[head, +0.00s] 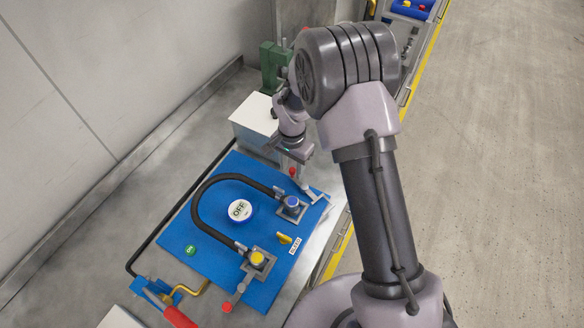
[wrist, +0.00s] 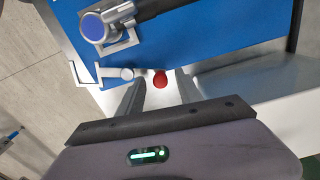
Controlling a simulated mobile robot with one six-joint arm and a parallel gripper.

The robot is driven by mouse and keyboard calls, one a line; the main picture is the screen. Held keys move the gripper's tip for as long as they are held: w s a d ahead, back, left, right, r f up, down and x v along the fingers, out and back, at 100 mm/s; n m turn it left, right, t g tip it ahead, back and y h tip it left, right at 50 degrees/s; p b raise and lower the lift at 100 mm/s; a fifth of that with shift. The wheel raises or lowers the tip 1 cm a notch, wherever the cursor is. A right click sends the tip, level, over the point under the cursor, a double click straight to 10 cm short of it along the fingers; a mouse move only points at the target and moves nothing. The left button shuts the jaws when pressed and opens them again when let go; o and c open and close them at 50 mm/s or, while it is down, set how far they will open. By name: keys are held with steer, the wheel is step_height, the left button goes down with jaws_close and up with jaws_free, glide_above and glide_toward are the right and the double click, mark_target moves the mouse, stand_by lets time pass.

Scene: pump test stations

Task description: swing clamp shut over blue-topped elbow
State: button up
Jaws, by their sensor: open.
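The blue-topped elbow (head: 292,203) sits on the blue panel, at the right end of a black hose; it also shows at top left in the wrist view (wrist: 93,27). Its grey clamp (head: 312,193) lies beside the elbow, apart from the blue top, and shows as a light bar and fork in the wrist view (wrist: 112,73). The clamp's red knob (head: 293,171) is at the end of the bar. My gripper (wrist: 160,85) is open, with the red knob (wrist: 160,79) between its fingertips. I cannot tell whether the fingers touch it.
A yellow-topped elbow (head: 257,258) with another red-knobbed clamp (head: 228,306) is at the panel's near end. A round OFF dial (head: 239,210), a green button (head: 190,250) and a yellow lever (head: 284,239) are on the panel. A white box (head: 254,117) stands behind.

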jaws_close()
stand_by(1.5)
